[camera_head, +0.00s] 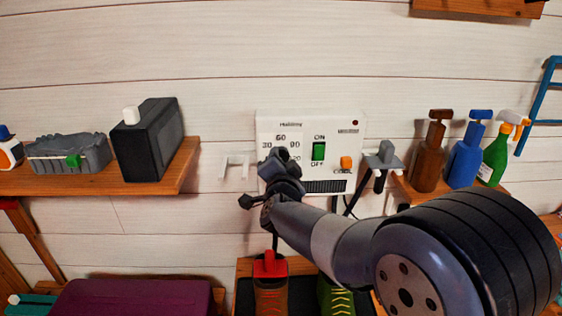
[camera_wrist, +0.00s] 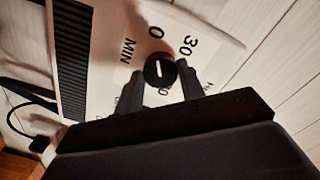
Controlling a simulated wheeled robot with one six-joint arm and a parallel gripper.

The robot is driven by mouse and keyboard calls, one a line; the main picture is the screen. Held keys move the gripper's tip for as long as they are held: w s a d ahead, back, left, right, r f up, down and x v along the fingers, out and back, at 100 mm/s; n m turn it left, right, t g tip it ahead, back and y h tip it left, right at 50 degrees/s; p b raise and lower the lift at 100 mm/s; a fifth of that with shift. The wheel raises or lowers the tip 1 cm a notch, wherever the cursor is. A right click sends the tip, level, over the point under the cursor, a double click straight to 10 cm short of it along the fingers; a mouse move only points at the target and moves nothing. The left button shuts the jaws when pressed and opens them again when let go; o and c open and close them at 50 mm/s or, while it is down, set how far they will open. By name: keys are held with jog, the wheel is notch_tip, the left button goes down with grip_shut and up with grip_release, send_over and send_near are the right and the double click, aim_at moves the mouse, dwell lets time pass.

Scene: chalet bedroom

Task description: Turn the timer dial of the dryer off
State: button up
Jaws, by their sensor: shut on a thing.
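The white dryer box (camera_head: 345,140) hangs on the plank wall, with a green ON/OFF switch (camera_head: 318,151) and an orange COOL button (camera_head: 346,163). My gripper (camera_head: 270,178) is at its left part and hides the timer dial in the head view, below the numbers 30, 60 and 90. In the wrist view the round black dial (camera_wrist: 159,70) with a white line sits between the two fingers of my gripper (camera_wrist: 162,75), which is shut on it. The marks 0, 30 and MIN show around the dial; the marks nearer the gripper are partly hidden.
A wooden shelf (camera_head: 100,183) on the left holds a black box (camera_head: 150,140) and a grey basket (camera_head: 68,154). A grey nozzle (camera_head: 384,157) hangs right of the dryer. Brown (camera_head: 428,155), blue (camera_head: 466,155) and green (camera_head: 494,160) bottles stand further right. Shoes (camera_head: 271,298) are below.

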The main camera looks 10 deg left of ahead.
jog(key=o, duration=1)
jog(key=b+v, duration=0.1)
jog(key=v, duration=1)
jog(key=shift+w, duration=0.2)
jog(key=p+x, duration=0.1)
jog(key=x, duration=0.9)
jog(key=shift+w, duration=0.3)
jog(key=shift+s+a, duration=0.1)
